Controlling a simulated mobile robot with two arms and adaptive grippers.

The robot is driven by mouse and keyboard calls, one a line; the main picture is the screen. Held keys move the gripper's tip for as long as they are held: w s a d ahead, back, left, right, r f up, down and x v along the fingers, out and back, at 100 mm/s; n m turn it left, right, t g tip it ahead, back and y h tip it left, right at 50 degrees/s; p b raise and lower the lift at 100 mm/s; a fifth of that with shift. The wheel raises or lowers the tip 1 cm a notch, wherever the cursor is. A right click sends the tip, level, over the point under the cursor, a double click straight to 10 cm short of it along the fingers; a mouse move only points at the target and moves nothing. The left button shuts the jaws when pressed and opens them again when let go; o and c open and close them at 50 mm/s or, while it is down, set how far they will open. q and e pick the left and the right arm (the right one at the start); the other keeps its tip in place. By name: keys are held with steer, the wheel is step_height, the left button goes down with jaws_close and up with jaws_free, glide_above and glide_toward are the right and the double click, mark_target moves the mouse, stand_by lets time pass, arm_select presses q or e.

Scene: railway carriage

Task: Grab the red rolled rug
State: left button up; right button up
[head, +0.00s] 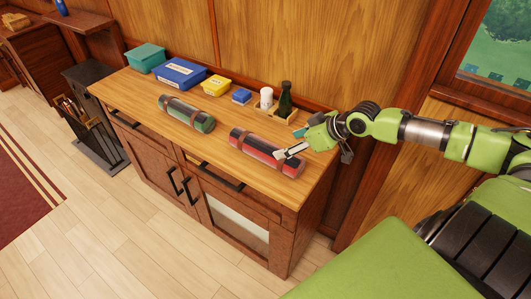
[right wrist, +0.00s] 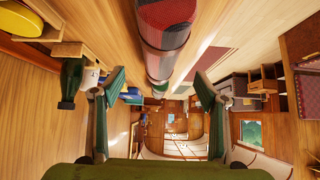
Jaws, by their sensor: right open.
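The red rolled rug (head: 252,145) lies on the wooden cabinet top near its front right edge, with dark bands around it. My right gripper (head: 291,151) is over the right part of the rug in the head view and hides a bit of it. In the right wrist view the rug (right wrist: 178,25) comes in from the top, roughly between the two spread fingers (right wrist: 159,82). The fingers are open and hold nothing; whether they touch the rug I cannot tell. My left gripper is not in view.
A green rolled rug (head: 187,112) lies left of the red one.

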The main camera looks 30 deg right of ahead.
mark_target(273, 147)
steer(key=x, duration=0.6)
steer(key=shift+w+a, duration=0.15)
steer(key=shift+w, duration=0.05)
steer(key=shift+w+a+f, duration=0.15)
steer(key=shift+w+f, duration=0.1)
steer(key=shift+w, duration=0.05)
steer(key=shift+w+a+f+p, duration=0.1)
steer(key=shift+w+p, duration=0.15)
steer(key=shift+p, duration=0.2)
steer(key=p+x, duration=0.1)
steer(key=x, duration=0.3)
steer(key=shift+w, duration=0.1)
steer(key=shift+w+a+f, duration=0.1)
steer(key=shift+w, duration=0.1)
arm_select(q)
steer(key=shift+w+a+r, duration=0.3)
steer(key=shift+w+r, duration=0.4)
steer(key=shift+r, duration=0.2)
arm_select(e)
steer(key=shift+s, duration=0.1)
steer(key=shift+c, duration=0.4)
steer(key=c, duration=1.3)
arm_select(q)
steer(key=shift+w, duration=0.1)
arm_select(e)
steer(key=shift+c, duration=0.8)
